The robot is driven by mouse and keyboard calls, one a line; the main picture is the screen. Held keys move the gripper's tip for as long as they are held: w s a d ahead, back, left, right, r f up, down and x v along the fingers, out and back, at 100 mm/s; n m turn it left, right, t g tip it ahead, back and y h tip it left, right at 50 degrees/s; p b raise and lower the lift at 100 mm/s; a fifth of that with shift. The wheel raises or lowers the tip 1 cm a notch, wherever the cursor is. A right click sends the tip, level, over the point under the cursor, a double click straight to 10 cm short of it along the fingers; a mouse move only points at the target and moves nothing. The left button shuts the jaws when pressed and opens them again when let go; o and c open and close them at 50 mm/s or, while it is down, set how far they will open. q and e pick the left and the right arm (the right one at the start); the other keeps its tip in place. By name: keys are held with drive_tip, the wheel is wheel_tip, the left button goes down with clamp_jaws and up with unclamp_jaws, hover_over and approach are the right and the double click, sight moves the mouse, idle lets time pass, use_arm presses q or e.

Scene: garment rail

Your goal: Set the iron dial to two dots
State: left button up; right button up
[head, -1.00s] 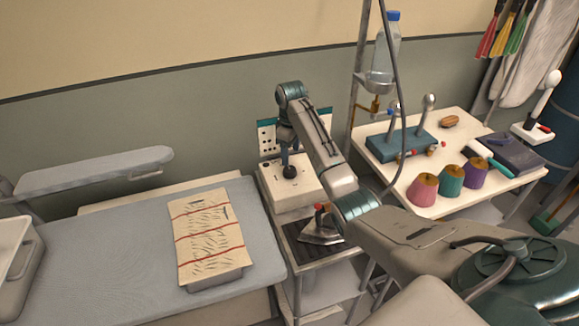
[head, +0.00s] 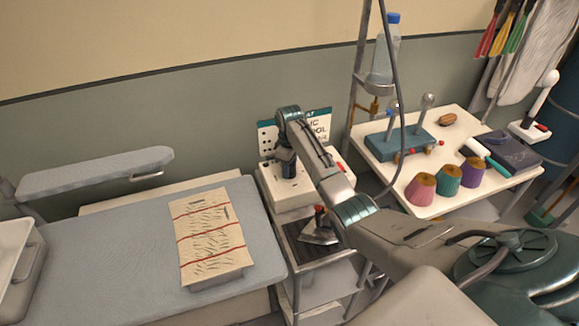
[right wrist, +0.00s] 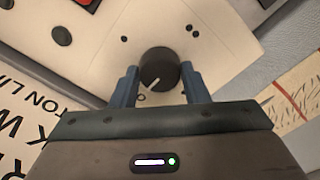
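The black round dial (right wrist: 158,68) with a white pointer line sits on the white iron station (right wrist: 225,45). In the right wrist view the pointer aims toward the lower left. A pair of small dots (right wrist: 191,31) is printed above right of the dial, and a single dot (right wrist: 124,38) above left. My right gripper (right wrist: 160,80) is open, with one blue finger on each side of the dial; I cannot tell whether they touch it. In the head view my right gripper (head: 288,168) hides the dial on the station (head: 280,200). My left gripper is out of view.
An iron (head: 320,232) stands on the dark shelf just in front of the station. A lettered sign (head: 318,125) stands behind it. The ironing board (head: 130,245) lies to the left, and a table (head: 432,208) with cones of thread to the right.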

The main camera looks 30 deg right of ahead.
drive_tip(key=shift+m, duration=0.3)
drive_tip(key=shift+r+m+p, duration=0.1)
drive_tip(key=shift+m+p, duration=0.3)
drive_tip(key=shift+m, duration=0.4)
drive_tip(key=m, duration=0.2)
drive_tip(key=shift+m, duration=0.4)
drive_tip(key=m, duration=0.4)
drive_tip(key=shift+m, duration=0.3)
drive_tip(key=m, duration=1.2)
drive_tip(key=shift+m, duration=0.3)
drive_tip(key=m, duration=0.9)
drive_tip(key=shift+w+d, duration=0.1)
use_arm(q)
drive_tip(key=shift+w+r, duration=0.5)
use_arm(e)
drive_tip(key=shift+m, duration=2.3)
drive_tip(key=shift+r, duration=0.1)
